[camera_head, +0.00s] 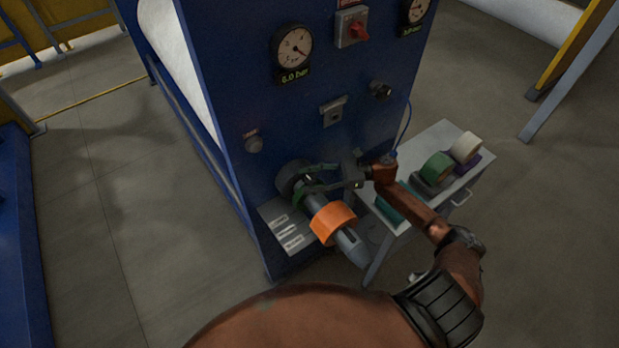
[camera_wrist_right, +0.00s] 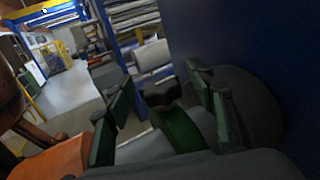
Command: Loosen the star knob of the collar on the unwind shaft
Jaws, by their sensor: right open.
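The unwind shaft (camera_head: 352,247) sticks out of the blue machine panel, with its grey tapered end toward me. An orange ring (camera_head: 333,223) is around it and also shows in the right wrist view (camera_wrist_right: 55,158). Behind the ring, closer to the panel, is a green collar (camera_head: 314,202). In the right wrist view the green collar (camera_wrist_right: 180,130) carries a dark star knob (camera_wrist_right: 160,94). My right gripper (camera_head: 314,178) reaches in from the right, open, with its fingers on both sides of the knob. Contact cannot be told. My left gripper is not in view.
A small white table (camera_head: 447,133) with several tape rolls stands right of the shaft, under my right arm. Gauges (camera_head: 292,47) and a red switch (camera_head: 357,30) are on the panel above. A label plate (camera_head: 288,230) is below the shaft. Floor at left is clear.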

